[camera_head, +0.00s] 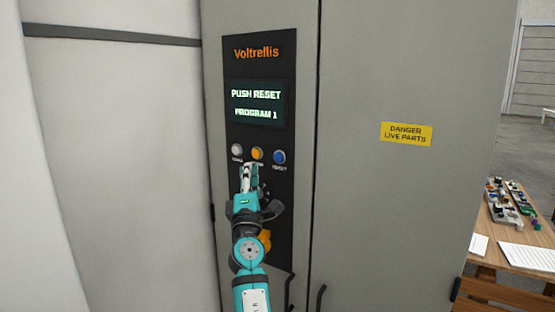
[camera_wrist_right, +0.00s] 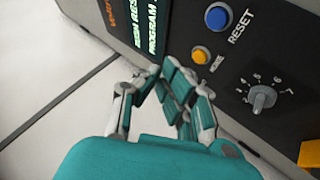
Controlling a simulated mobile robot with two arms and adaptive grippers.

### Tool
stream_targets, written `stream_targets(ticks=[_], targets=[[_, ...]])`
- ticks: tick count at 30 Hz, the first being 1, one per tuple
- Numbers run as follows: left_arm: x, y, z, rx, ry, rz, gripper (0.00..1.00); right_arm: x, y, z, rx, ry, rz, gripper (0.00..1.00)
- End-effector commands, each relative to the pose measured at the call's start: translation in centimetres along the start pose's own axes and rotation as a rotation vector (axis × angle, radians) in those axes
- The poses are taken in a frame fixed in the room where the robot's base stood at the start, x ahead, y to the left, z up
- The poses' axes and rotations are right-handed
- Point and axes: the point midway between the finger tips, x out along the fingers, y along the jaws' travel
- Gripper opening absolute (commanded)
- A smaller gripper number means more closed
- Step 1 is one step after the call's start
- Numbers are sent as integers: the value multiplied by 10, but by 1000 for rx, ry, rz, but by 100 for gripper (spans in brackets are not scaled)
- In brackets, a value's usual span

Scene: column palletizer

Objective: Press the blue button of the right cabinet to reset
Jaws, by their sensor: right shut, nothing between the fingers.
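The blue button (camera_head: 279,157) is the rightmost of three buttons on the black panel (camera_head: 285,60) of the grey cabinet. In the right wrist view the blue button (camera_wrist_right: 218,17) sits by the word RESET, up and right of my fingertips. My right gripper (camera_head: 249,168) is shut and empty, in front of the panel just below the orange button (camera_head: 257,153) and lower left of the blue one. In the right wrist view its fingertips (camera_wrist_right: 162,75) are near the panel; I cannot tell whether they touch it. My left gripper is not in view.
The screen (camera_head: 257,103) reads PUSH RESET, PROGRAM 1. A white button (camera_head: 236,150) is left of the orange one. A rotary knob (camera_wrist_right: 262,98) is below the buttons. A wooden table (camera_head: 500,240) with small parts stands at the right.

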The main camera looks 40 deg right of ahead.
Motion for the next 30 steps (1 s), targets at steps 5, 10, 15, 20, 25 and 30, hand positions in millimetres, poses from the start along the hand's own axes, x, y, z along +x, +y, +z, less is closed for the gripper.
stream_targets(ticks=[5, 10, 15, 20, 25, 30], targets=[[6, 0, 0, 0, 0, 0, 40, 13, -10, 10, -2, -1, 1, 0], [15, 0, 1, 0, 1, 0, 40, 29, -24, 22, -3, -1, 1, 0], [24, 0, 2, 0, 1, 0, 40, 45, -35, 34, -2, -1, 2, 0], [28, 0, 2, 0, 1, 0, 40, 54, -41, 40, 0, 0, 0, 0], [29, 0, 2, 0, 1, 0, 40, 59, -43, 43, 0, 0, 1, 0], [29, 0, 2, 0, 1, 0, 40, 59, -43, 43, 0, 0, 0, 0]])
